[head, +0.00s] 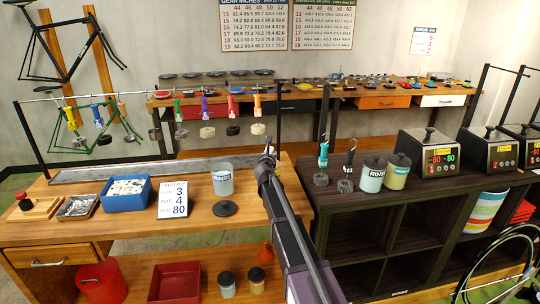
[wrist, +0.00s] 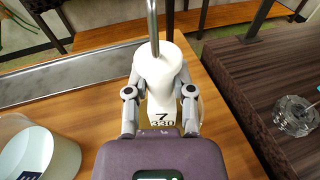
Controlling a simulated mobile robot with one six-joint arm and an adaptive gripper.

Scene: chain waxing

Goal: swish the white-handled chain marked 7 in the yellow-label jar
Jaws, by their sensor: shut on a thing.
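My gripper (wrist: 160,100) is shut on the white handle (wrist: 165,75) marked 7 and 330, with a metal hook rising from its top. The chain below the handle is hidden by the handle and fingers. In the head view my gripper (head: 268,155) is above the wooden bench's right end, right of an open jar labelled RINSE (head: 222,180). That jar also shows at the left of the wrist view (wrist: 50,145). A jar with a yellowish label (head: 396,174) stands closed on the dark bench at right, beside another lidded RINSE jar (head: 371,178).
A dark lid (head: 225,208) lies before the open jar. A number sign (head: 173,198) and blue bin (head: 126,196) stand left. Several coloured-handled chains hang on a rail behind (head: 205,90). Two hanging chains (head: 322,160) (head: 347,165) are right of my arm. Heaters (head: 428,150) stand farther right.

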